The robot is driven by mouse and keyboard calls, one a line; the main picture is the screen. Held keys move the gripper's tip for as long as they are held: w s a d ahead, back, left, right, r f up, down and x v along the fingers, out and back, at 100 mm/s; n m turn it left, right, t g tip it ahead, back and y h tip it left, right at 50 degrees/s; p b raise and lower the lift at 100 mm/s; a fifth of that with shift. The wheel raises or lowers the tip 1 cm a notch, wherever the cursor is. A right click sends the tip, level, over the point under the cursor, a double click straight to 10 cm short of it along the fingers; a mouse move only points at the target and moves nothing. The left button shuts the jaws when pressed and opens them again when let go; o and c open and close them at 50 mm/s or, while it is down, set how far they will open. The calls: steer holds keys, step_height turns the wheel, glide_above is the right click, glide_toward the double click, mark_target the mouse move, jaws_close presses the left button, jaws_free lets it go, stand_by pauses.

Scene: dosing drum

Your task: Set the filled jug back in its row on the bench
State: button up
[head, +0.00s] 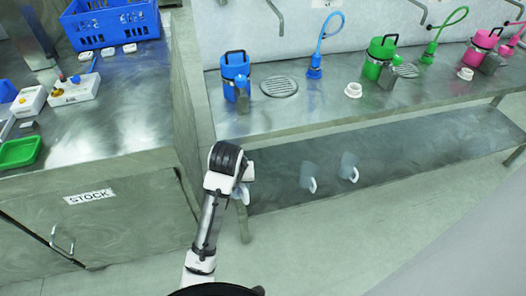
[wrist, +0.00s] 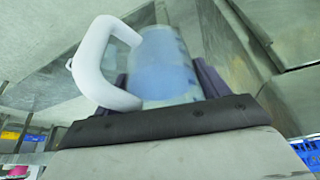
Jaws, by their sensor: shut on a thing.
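My gripper (wrist: 165,88) is shut on a clear jug (wrist: 168,62) with a thick white handle (wrist: 92,66) and pale blue contents. The fingers are on either side of the jug's body, and the handle sticks out to the left in the wrist view. In the head view my gripper (head: 243,180) is at the front left of the bench (head: 330,105), and mostly hides the held jug (head: 242,194). Two more clear jugs with white handles, one (head: 308,177) and another (head: 349,167), stand side by side on the low shelf (head: 400,160), right of my gripper.
Blue (head: 235,75), green (head: 381,57) and pink (head: 483,46) drums stand on the bench top. A round drain (head: 279,87) lies beside the blue drum. A STOCK counter (head: 130,110) with a blue crate (head: 110,22) and green tray (head: 20,152) is left. The shelf's right part is clear.

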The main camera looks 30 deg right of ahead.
steer(key=w+a+f+n+y, duration=0.1)
steer(key=a+f+n, duration=0.4)
steer(key=a+f, duration=1.2)
steer(key=shift+w+y, duration=0.25)
steer(key=shift+y, duration=0.25)
steer(key=shift+w, duration=0.2)
